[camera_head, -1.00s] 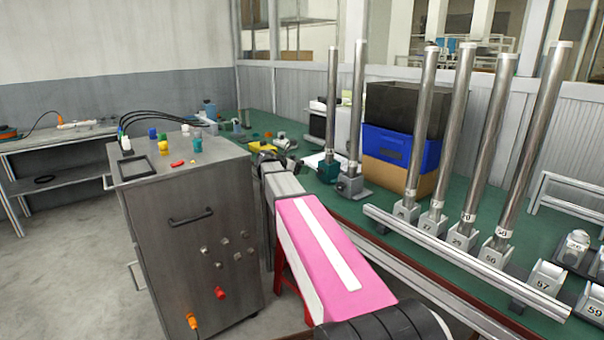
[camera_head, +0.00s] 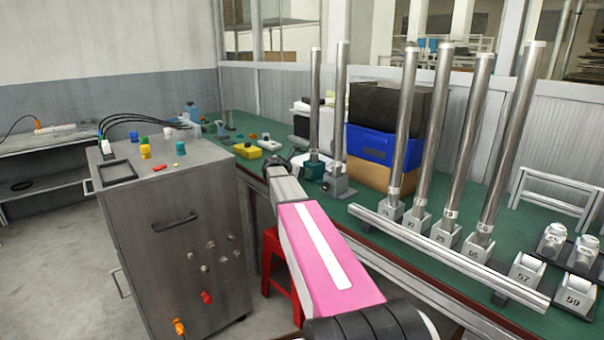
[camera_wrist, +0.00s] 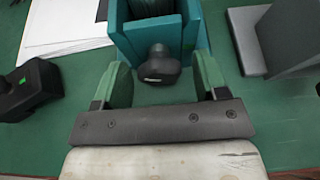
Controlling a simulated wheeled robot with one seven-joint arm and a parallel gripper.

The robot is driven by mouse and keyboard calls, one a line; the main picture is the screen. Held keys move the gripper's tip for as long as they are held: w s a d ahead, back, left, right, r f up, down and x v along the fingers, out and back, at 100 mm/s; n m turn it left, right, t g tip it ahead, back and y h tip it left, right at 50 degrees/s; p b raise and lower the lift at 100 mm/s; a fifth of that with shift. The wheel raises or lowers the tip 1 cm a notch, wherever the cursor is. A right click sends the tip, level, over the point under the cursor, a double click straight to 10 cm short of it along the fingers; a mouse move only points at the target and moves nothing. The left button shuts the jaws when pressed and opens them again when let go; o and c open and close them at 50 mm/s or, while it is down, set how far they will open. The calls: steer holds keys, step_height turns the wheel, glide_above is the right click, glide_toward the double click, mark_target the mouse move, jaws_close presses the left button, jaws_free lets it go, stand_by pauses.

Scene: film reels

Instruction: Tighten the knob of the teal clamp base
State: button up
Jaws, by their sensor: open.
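The teal clamp base (camera_wrist: 196,22) is at the top middle of the wrist view, with a dark knob (camera_wrist: 160,66) on its near side. It also shows in the head view (camera_head: 314,168), holding an upright metal tube (camera_head: 315,100). My gripper (camera_wrist: 161,72) is open, with one green finger on each side of the knob. I see gaps between the fingers and the knob. In the head view my pink arm reaches toward the teal base, and the fingers there are too small to make out.
A grey clamp base (camera_head: 337,184) with its own tube stands just right of the teal one. White paper (camera_wrist: 65,25) and a black object (camera_wrist: 30,90) lie to the left. A yellow box (camera_head: 247,151) is on the green table. A metal cabinet (camera_head: 170,250) stands at left.

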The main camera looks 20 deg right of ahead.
steer(key=c, duration=0.9)
steer(key=shift+s+m+t+y, duration=0.2)
steer(key=shift+m+t+y, duration=0.1)
steer(key=shift+m+t, duration=0.75)
steer(key=m+t, duration=0.1)
steer(key=m, duration=0.2)
steer(key=m+t, duration=0.2)
steer(key=m, duration=0.1)
steer(key=shift+f, duration=0.15)
steer(key=shift+m+t, duration=0.85)
steer(key=shift+m, duration=0.6)
